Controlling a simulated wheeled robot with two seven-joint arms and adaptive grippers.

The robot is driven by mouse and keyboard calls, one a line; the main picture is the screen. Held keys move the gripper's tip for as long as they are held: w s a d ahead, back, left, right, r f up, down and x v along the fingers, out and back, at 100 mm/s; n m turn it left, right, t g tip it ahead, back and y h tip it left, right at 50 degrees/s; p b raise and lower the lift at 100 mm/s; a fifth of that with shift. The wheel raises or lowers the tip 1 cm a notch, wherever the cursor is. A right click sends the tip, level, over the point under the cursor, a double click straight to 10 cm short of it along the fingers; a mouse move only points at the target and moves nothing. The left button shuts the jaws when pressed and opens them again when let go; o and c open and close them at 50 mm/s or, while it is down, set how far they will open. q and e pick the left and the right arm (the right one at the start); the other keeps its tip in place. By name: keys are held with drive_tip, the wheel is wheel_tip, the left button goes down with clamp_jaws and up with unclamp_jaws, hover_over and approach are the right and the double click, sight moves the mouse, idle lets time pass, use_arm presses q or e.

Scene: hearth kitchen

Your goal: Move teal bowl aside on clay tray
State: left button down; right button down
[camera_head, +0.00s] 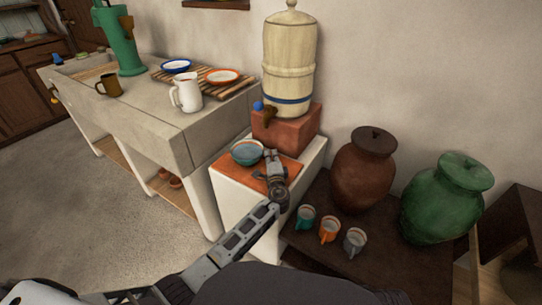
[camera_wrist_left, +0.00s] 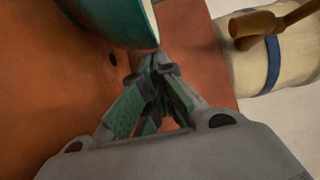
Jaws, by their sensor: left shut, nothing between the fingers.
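The teal bowl (camera_head: 247,152) sits upright on the left part of the clay tray (camera_head: 282,168), a flat orange-brown slab on a white stand. My left gripper (camera_head: 271,158) is over the tray, just right of the bowl. In the left wrist view the gripper (camera_wrist_left: 153,75) is shut and empty, its fingertips close to the bowl's rim (camera_wrist_left: 120,20). I cannot tell whether they touch it. The tray (camera_wrist_left: 40,80) fills the left of that view. My right gripper is not in view.
A cream water dispenser (camera_head: 290,60) with a tap stands on a brick block (camera_head: 287,128) behind the tray. Several mugs, a brown jar (camera_head: 364,172) and a green jar (camera_head: 446,200) stand on a dark low table to the right. A counter with a white pitcher (camera_head: 187,94) is left.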

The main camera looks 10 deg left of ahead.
sight(258, 159)
use_arm(q)
drive_tip(key=shift+a, duration=0.1)
drive_tip(key=shift+s+a, duration=0.15)
drive_tip(key=shift+a, duration=1.3)
drive_tip(key=shift+s+a, duration=0.1)
drive_tip(key=shift+a, duration=1.3)
drive_tip(key=shift+d, duration=0.15)
